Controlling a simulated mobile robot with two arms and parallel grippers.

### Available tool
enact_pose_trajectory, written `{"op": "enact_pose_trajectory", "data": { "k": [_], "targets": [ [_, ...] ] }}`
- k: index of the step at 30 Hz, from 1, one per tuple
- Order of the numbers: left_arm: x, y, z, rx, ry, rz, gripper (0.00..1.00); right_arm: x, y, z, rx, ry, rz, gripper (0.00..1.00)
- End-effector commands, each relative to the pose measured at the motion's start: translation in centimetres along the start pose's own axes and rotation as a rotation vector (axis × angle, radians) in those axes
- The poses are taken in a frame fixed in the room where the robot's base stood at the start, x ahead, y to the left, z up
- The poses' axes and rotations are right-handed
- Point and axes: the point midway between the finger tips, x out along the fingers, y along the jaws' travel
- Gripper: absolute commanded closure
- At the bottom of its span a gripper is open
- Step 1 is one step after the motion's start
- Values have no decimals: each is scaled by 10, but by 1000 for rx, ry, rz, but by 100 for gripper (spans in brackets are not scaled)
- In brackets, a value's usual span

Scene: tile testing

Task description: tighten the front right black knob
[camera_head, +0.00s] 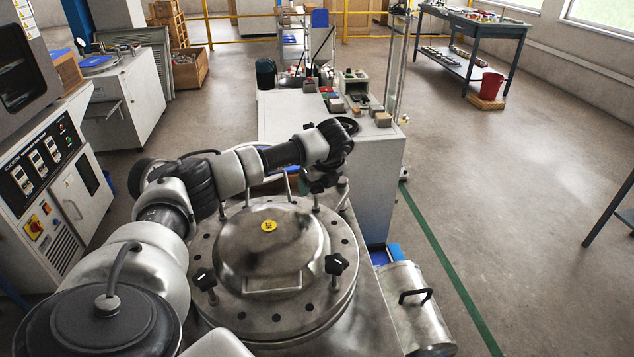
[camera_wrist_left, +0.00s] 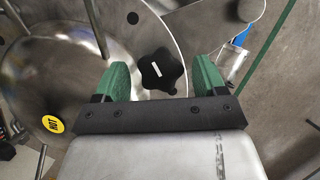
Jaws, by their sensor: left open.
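The front right black knob (camera_head: 336,264) is star-shaped and stands on a post at the near right of the round steel lid (camera_head: 270,247). My left gripper (camera_head: 324,184) hangs high at the lid's right side, above and clear of the knob. In the left wrist view, the knob (camera_wrist_left: 162,72) shows between the two green fingers (camera_wrist_left: 160,82). The fingers are open, and I see no contact with the knob. In the head view the fingertips are hard to make out. My right gripper is not in view.
Another black knob (camera_head: 204,279) stands at the lid's near left. Upright posts rise at the lid's far side. A yellow HOT label (camera_head: 268,226) is on the dome. A steel cylinder with a black handle (camera_head: 415,296) lies to the right. A grey cabinet (camera_head: 375,180) stands behind.

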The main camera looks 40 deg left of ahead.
Motion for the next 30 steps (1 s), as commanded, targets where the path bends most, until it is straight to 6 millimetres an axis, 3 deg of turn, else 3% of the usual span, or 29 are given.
{"op": "enact_pose_trajectory", "data": {
  "k": [10, 20, 30],
  "targets": [
    [5, 0, 0, 1, 0, 0, 29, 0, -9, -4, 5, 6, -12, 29],
    [4, 0, 0, 1, 0, 0, 78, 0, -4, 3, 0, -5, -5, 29],
    [5, 0, 0, 56, 0, -24, 78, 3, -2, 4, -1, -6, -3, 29]
  ]
}}
